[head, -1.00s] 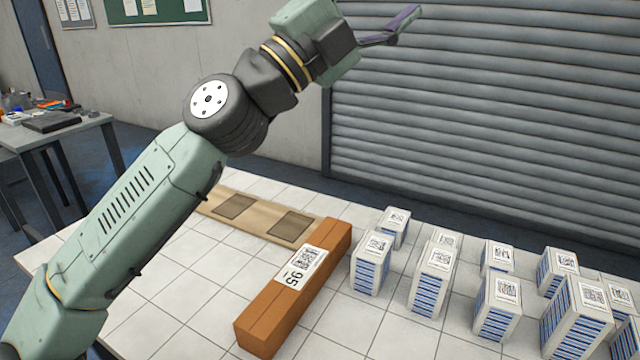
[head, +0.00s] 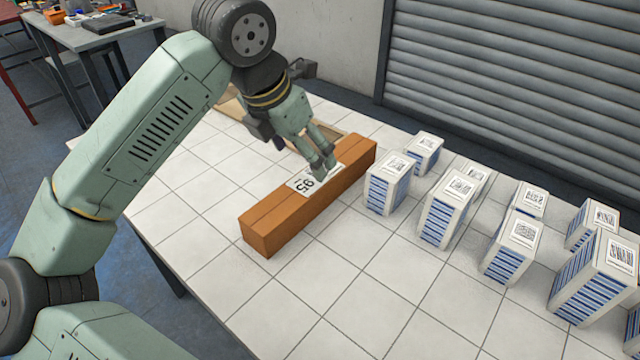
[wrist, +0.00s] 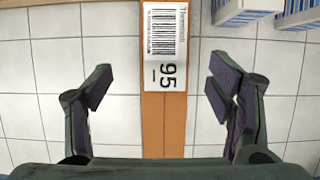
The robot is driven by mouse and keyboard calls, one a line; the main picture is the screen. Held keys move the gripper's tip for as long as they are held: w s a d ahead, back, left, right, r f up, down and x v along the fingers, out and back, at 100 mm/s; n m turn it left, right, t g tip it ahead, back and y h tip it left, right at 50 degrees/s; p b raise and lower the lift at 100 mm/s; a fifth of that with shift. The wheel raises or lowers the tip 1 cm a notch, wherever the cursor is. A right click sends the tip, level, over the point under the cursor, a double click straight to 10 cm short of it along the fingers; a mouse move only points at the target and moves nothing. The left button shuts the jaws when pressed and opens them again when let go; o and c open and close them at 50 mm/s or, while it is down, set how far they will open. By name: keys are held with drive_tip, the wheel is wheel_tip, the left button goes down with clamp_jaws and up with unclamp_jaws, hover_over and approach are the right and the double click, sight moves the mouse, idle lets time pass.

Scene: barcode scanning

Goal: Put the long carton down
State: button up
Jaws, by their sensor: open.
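The long carton (head: 274,222) is an orange-brown box lying flat on the white tiled table (head: 335,300), with a white label marked 95 (head: 303,182) on its top. In the wrist view the carton (wrist: 153,128) runs up the middle with its label (wrist: 165,45) facing the camera. My gripper (head: 322,170) is above the carton near the label, pointing down. In the wrist view its two fingers (wrist: 162,88) are spread wide, one on each side of the carton, with nothing between them held. The fingers partly hide the label in the head view.
Several white-and-blue boxes with codes on top, such as one nearby (head: 387,185), stand to the right of the carton. A tan board (head: 232,107) lies behind, partly hidden by my arm. The front of the table is clear.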

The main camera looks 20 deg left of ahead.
sight(312, 175)
drive_tip(key=x, duration=0.3)
drive_tip(key=p+x, duration=0.1)
drive_tip(key=x, duration=0.1)
drive_tip(key=p+x, duration=0.1)
drive_tip(key=x, duration=0.1)
drive_tip(key=shift+w+d, duration=0.1)
drive_tip(key=shift+d, duration=0.35)
drive_tip(key=shift+w+f, duration=0.2)
drive_tip(key=shift+f, duration=0.4)
drive_tip(key=shift+c, duration=0.5)
clamp_jaws()
drive_tip(key=shift+r, duration=0.1)
